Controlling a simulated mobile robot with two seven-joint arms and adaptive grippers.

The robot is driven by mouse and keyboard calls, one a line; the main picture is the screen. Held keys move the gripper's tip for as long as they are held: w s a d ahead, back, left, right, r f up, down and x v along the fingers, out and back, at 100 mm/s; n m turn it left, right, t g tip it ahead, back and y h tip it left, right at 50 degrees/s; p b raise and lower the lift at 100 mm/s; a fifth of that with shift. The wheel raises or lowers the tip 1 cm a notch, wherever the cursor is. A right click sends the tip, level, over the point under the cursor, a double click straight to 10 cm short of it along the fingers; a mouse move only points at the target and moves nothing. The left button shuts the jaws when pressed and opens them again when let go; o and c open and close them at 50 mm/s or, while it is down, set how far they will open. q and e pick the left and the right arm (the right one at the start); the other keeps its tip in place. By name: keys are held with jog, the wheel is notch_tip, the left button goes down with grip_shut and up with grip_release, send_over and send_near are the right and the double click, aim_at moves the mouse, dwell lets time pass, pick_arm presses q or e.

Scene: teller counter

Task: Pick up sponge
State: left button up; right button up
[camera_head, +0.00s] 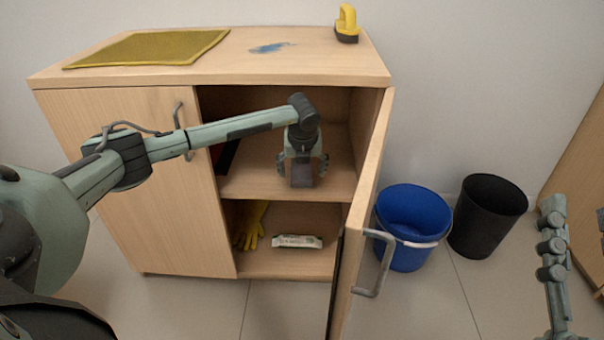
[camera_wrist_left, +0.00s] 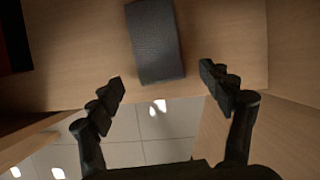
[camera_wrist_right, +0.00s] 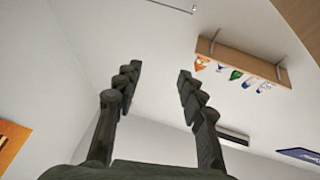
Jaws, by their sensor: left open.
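A dark grey block, which looks like the sponge (camera_head: 302,176), lies on the upper shelf of the open cabinet. In the left wrist view the sponge (camera_wrist_left: 155,42) lies just beyond the fingertips, roughly centred between them and slightly tilted. My left gripper (camera_head: 303,160) reaches into the cabinet over the shelf. It is open and empty, as the left wrist view (camera_wrist_left: 163,78) shows. My right gripper (camera_wrist_right: 159,70) is open and empty, away from the cabinet, with walls and a wall rack in its view.
The cabinet door (camera_head: 362,210) stands open on the right, close to my left gripper. The lower shelf holds yellow gloves (camera_head: 251,226) and a white package (camera_head: 297,241). A blue bucket (camera_head: 408,225) and black bin (camera_head: 488,215) stand right. A yellow mat (camera_head: 150,47) and yellow-handled brush (camera_head: 347,24) are on top.

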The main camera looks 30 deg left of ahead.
aim_at(302, 169)
pick_arm(q)
jog(key=w+a, duration=0.1)
jog(key=w, duration=0.1)
jog(key=shift+w+a, duration=0.3)
jog(key=shift+a, duration=0.05)
jog(key=shift+b+x, duration=0.5)
jog(key=shift+x, duration=0.65)
jog(key=shift+w+a+f, duration=0.25)
jog(key=shift+f, duration=0.1)
pick_arm(e)
jog(key=shift+s+d+r+t+y, duration=0.15)
jog(key=shift+s+d+r+t, duration=0.1)
jog(key=shift+r+t, duration=0.2)
jog(key=shift+s+d+r+t+y, duration=0.15)
jog(key=shift+s+d+r+t, duration=0.15)
jog(key=shift+r, duration=0.25)
jog(key=shift+a, duration=0.1)
pick_arm(q)
jog(key=c, duration=1)
jog(key=shift+r, duration=0.1)
pick_arm(e)
jog(key=shift+w, duration=0.1)
